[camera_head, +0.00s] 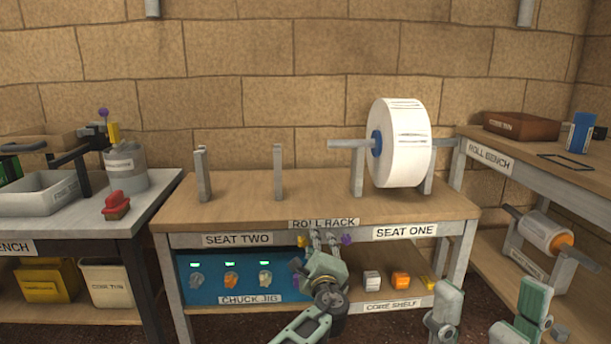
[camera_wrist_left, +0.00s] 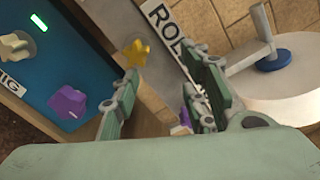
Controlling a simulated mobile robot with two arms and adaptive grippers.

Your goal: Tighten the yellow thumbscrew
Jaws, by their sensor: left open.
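A yellow star-shaped knob, which looks like the yellow thumbscrew (camera_wrist_left: 136,53), is beside the tip of one finger of my left gripper (camera_wrist_left: 168,70) in the left wrist view. It also shows on the front of the roll rack in the head view (camera_head: 301,241). My left gripper (camera_head: 326,240) is open, its fingers on either side of a gap at the rack's front. I cannot tell whether a finger touches the knob. My right gripper (camera_head: 488,308) is open and empty at the lower right, with its two fingers far apart.
A purple knob (camera_head: 346,239) is right of my left gripper. The blue chuck jig (camera_head: 215,295) with several knobs is below left. A large white roll (camera_head: 405,145) sits on the rack. The roll bench (camera_head: 545,180) is at right. The rack top around seat two is clear.

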